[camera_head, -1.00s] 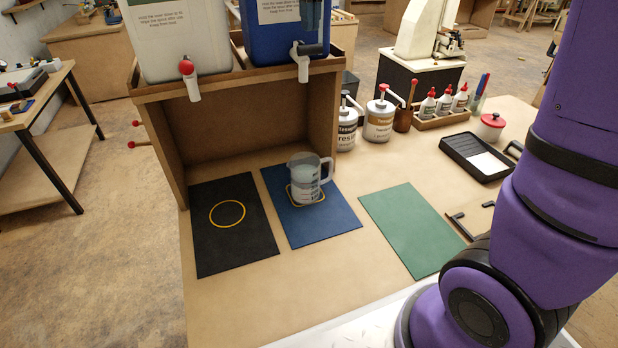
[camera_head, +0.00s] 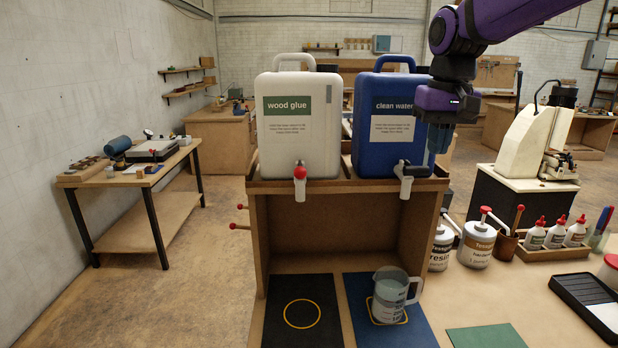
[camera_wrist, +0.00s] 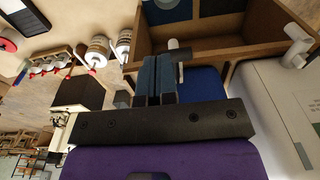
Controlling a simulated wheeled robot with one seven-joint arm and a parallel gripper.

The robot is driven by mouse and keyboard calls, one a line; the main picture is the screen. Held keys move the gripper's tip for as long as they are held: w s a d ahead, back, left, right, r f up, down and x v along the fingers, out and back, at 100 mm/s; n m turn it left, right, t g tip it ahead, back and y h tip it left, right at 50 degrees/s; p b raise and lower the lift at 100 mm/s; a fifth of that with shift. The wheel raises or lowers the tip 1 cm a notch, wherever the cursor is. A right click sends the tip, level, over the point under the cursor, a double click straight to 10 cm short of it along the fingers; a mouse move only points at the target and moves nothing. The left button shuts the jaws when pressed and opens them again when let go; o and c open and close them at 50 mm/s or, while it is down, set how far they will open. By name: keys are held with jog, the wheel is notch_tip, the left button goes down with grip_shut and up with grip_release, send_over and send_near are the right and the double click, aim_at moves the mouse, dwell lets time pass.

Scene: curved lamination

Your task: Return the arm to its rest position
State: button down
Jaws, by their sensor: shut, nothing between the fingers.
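My gripper (camera_head: 439,138) hangs from the purple arm at the upper right of the head view, in front of the right side of the blue clean water jug (camera_head: 381,118). Its two fingers (camera_wrist: 155,80) lie together in the wrist view, shut with nothing between them. A clear measuring jug (camera_head: 391,293) with pale liquid stands upright on the blue mat (camera_head: 372,335), below the clean water tap. Nothing links my gripper to it.
The white wood glue jug (camera_head: 299,140) stands beside the blue jug on a wooden stand (camera_head: 262,230). Pump bottles (camera_head: 478,243), small red-capped bottles (camera_head: 556,234) and a black tray (camera_head: 590,305) are on the right. A black mat (camera_head: 302,335) lies left.

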jog(key=s+d+f+t, duration=0.2)
jog(key=s, duration=0.9)
jog(key=s+d+f+t, duration=0.2)
jog(key=s+d, duration=0.1)
jog(key=s, duration=0.9)
jog(key=shift+d, duration=0.2)
